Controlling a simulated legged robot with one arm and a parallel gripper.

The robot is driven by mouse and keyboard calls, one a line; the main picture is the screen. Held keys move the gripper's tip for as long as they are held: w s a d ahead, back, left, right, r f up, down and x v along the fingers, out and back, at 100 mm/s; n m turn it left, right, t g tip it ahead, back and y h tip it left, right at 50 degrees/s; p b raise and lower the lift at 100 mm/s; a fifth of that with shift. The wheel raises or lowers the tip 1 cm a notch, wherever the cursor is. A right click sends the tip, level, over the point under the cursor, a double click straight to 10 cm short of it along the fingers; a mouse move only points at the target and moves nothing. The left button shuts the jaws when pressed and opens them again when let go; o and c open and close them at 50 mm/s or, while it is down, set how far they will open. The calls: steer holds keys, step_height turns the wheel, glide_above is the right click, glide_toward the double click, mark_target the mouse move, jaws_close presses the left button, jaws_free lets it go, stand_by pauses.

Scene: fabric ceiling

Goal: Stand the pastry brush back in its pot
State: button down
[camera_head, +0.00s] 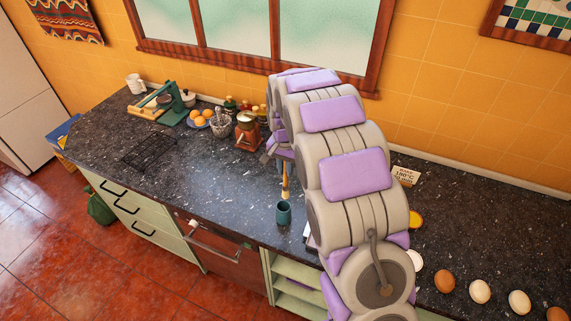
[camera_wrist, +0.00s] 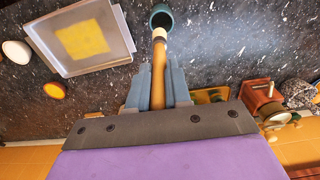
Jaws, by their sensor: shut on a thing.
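The pastry brush (camera_head: 285,178) has a wooden handle and a pale head. It hangs close to upright, head down, just over the teal pot (camera_head: 284,212) on the dark counter. In the wrist view the brush (camera_wrist: 159,60) runs between the fingers of my gripper (camera_wrist: 159,70), which is shut on its handle. The brush's pale head lies at the near rim of the pot (camera_wrist: 160,13), whose dark mouth shows. I cannot tell whether the head is inside the rim. In the head view my arm hides most of the gripper.
A metal tray with a yellow sheet (camera_wrist: 118,50) lies beside the pot in the wrist view. Several eggs (camera_head: 480,291) lie right. Counter left of the pot is clear.

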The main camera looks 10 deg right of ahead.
mark_target(285, 185)
steer(key=shift+a+f, duration=0.3)
steer(key=shift+f, duration=0.2)
steer(key=shift+a+f, duration=0.3)
steer(key=shift+f, duration=0.2)
steer(key=shift+d+f+b, duration=0.2)
steer(key=shift+f+b, duration=0.1)
steer(key=shift+f, duration=0.65)
steer(key=shift+d+f+b, duration=0.2)
steer(key=shift+f+b, duration=0.1)
steer(key=shift+f, duration=1.2)
steer(key=shift+a+f+b, duration=0.2)
steer(key=shift+a+f, duration=0.05)
steer(key=shift+f, duration=0.35)
steer(key=shift+a+f+b, duration=0.2)
steer(key=shift+f, duration=0.35)
steer(key=shift+d+f, duration=0.15)
steer(key=shift+f, duration=0.25)
steer(key=shift+d+f, duration=0.15)
steer(key=shift+d, duration=0.05)
